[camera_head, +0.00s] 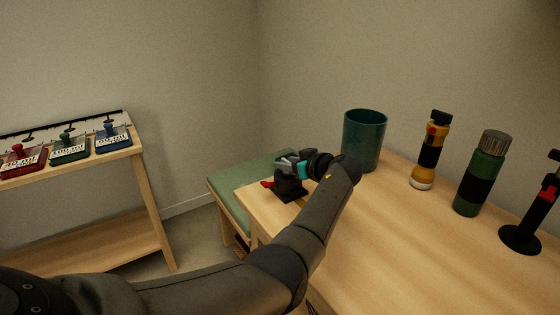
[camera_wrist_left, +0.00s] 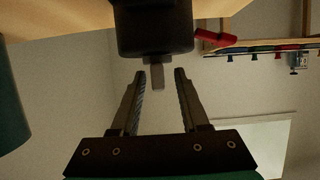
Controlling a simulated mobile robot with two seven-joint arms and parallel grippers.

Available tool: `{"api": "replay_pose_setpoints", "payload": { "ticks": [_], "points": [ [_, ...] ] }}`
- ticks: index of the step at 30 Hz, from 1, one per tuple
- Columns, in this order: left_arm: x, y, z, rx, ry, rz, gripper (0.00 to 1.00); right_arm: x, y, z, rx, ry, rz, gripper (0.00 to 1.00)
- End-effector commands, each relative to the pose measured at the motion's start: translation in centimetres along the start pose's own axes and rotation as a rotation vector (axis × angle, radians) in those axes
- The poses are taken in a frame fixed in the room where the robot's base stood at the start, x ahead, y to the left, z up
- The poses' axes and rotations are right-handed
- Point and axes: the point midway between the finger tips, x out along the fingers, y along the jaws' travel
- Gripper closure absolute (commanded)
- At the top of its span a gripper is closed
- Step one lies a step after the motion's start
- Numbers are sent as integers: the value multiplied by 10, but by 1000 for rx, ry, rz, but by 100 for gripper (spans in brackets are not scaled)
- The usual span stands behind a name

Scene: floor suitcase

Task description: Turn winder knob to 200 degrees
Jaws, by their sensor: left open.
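My left gripper (camera_head: 283,163) is at the winder's top. In the left wrist view its fingers (camera_wrist_left: 160,78) are open, one on each side of the stem, with gaps. Any angle scale is not readable. My right gripper is not in view.
A dark green cup (camera_head: 363,140), a yellow flashlight (camera_head: 430,150), a green bottle (camera_head: 481,175) and a black-red stand (camera_head: 522,238) are on the table (camera_head: 400,245). A shelf (camera_head: 150,170) at left holds red, green and blue labelled items.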

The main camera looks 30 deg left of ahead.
Motion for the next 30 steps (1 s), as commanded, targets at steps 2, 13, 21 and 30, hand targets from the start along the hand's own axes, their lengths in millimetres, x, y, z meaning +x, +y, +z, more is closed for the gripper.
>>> {"api": "replay_pose_setpoints", "payload": {
  "ticks": [2, 13, 21, 30],
  "points": [
    [-1, 1, 2, 0, 0, 0, 55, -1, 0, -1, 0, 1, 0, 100],
    [-1, 1, 2, 1, 0, 0, 62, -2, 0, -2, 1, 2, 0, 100],
    [-1, 1, 2, 1, 0, 0, 92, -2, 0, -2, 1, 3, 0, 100],
    [-1, 1, 2, 1, 0, 0, 100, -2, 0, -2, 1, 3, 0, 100]
  ]
}}
